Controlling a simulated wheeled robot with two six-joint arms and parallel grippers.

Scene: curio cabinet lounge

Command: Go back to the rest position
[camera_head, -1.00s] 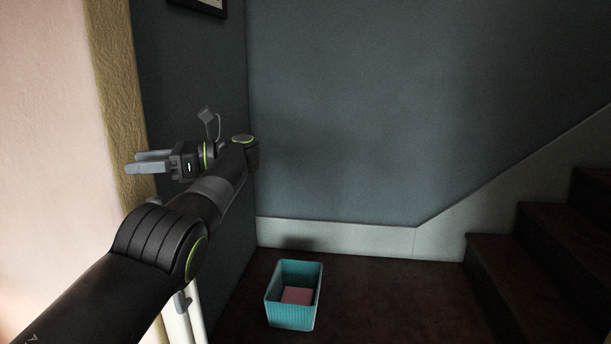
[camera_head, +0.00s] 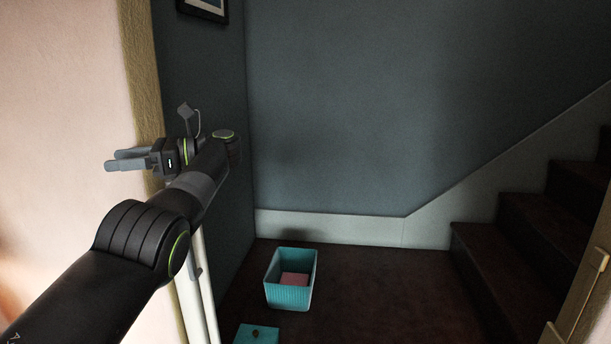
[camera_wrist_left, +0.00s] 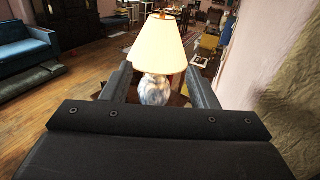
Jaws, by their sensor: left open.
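My left gripper (camera_head: 118,160) is raised at the left of the head view, its two fingers apart with nothing between them, pointing left near the pale wall edge. In the left wrist view its fingers frame a table lamp (camera_wrist_left: 159,48) with a cream shade and a blue-and-white base; the lamp stands beyond the fingers. My right gripper is in neither view.
A teal bin (camera_head: 288,296) with a pink item (camera_head: 294,279) inside stands on the dark floor. A teal lid-like piece (camera_head: 252,335) lies nearer. Stairs (camera_head: 520,230) rise at right. A blue sofa (camera_wrist_left: 25,52) and wooden floor show in the wrist view.

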